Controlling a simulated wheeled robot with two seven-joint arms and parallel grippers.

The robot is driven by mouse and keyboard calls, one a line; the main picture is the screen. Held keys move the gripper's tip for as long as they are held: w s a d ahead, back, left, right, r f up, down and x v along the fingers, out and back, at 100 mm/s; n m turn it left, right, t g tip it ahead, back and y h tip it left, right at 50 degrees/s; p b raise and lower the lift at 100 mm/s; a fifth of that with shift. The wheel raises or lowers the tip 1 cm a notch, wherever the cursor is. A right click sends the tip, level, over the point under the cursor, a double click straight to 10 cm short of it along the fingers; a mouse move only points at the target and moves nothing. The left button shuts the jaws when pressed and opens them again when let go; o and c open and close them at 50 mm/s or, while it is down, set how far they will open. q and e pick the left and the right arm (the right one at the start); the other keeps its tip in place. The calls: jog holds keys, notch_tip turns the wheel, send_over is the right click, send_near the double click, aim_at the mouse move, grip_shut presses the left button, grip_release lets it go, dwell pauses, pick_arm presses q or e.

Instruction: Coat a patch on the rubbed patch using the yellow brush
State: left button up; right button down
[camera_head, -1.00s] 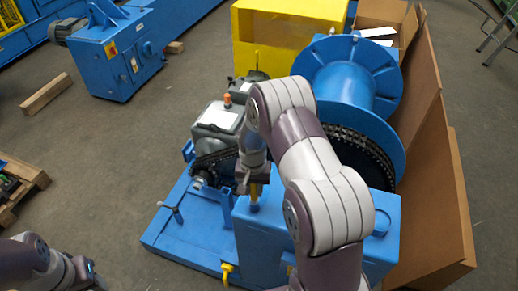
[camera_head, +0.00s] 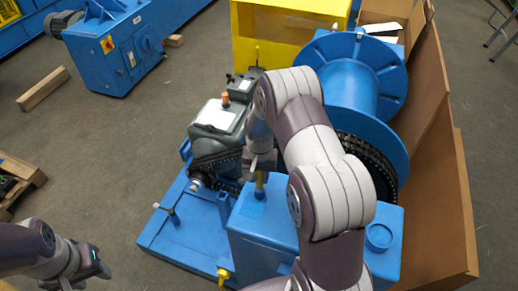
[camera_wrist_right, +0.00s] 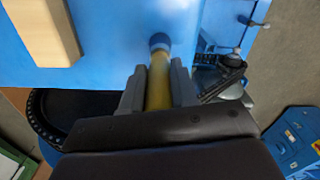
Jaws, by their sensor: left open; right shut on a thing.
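The yellow brush (camera_head: 260,181) is held upright in my right gripper (camera_head: 262,162), over the top of the blue housing (camera_head: 262,222) near its back left edge. In the right wrist view the brush's yellow handle (camera_wrist_right: 158,85) sits between the two fingers of my right gripper (camera_wrist_right: 160,88). Its blue end (camera_wrist_right: 160,42) points at the blue surface. I cannot tell whether it touches. I cannot make out the rubbed patch. My left gripper (camera_head: 92,264) is open and empty above the floor at the lower left.
The chain and sprocket (camera_head: 197,180), grey motor (camera_head: 215,128) and blue drum (camera_head: 350,85) stand close to my right arm. A brown panel (camera_head: 450,180) stands at the right. A tan block (camera_wrist_right: 42,30) lies on the blue surface. Floor between the left arm and machine is clear.

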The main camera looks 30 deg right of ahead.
jog(key=shift+w+d+r, duration=0.15)
jog(key=shift+w+d, duration=0.05)
jog(key=shift+d, duration=0.05)
notch_tip(320, 180, up, 5)
jog(key=p, duration=0.3)
jog(key=shift+s+a+p, duration=0.15)
jog(key=shift+p, duration=0.15)
jog(key=shift+w+r+p, duration=0.2)
jog(key=shift+r+p, duration=0.65)
jog(key=shift+r, duration=0.5)
jog(key=shift+s+r+p, duration=0.15)
jog(key=shift+r+p, duration=0.05)
jog(key=shift+p, duration=0.1)
jog(key=shift+f, duration=0.1)
